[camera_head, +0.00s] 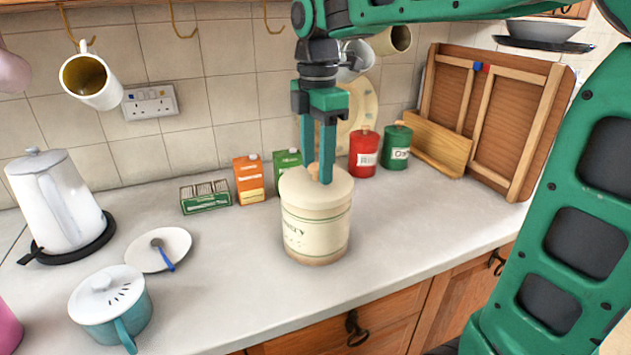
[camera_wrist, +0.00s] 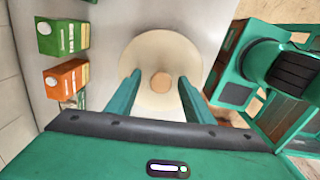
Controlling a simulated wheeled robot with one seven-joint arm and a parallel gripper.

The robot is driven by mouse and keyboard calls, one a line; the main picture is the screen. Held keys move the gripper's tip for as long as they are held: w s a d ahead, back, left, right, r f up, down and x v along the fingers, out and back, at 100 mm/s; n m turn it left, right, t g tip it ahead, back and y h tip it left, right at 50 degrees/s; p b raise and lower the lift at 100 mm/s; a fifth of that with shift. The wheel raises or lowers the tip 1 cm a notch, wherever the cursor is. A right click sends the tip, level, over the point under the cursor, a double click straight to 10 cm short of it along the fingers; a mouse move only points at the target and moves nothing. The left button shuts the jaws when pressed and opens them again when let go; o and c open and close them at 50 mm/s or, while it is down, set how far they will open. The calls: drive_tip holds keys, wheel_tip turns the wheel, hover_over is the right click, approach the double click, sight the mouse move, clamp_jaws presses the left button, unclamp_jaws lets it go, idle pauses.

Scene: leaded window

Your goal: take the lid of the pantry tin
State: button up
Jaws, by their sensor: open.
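The pantry tin (camera_head: 315,230) is a cream cylinder with green bands and dark lettering, upright on the grey worktop. Its cream lid (camera_head: 298,186) sits on top and has a small wooden knob (camera_head: 313,170). My gripper (camera_head: 318,178) points straight down over the lid, its green fingers open on either side of the knob in the head view. In the wrist view the lid (camera_wrist: 160,50) is seen from above, with the round knob (camera_wrist: 161,80) between the open fingers (camera_wrist: 160,80). Whether the fingers touch the knob or lid cannot be told.
Red (camera_head: 363,155) and green (camera_head: 396,147) canisters stand behind right. A kettle (camera_head: 60,200), saucer (camera_head: 158,250) and lidded teal pot (camera_head: 110,305) are left. The worktop right of the tin is clear.

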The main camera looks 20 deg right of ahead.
sight(317, 165)
drive_tip(key=shift+f, duration=0.4)
drive_tip(key=shift+c, duration=0.2)
drive_tip(key=c, duration=1.1)
drive_tip(key=shift+r, duration=0.15)
drive_tip(key=shift+r, duration=0.3)
wheel_tip(317, 165, up, 4)
drive_tip(key=shift+f, duration=0.2)
drive_tip(key=s+a+r, duration=0.6)
drive_tip(key=a, duration=0.4)
drive_tip(key=shift+r, duration=0.3)
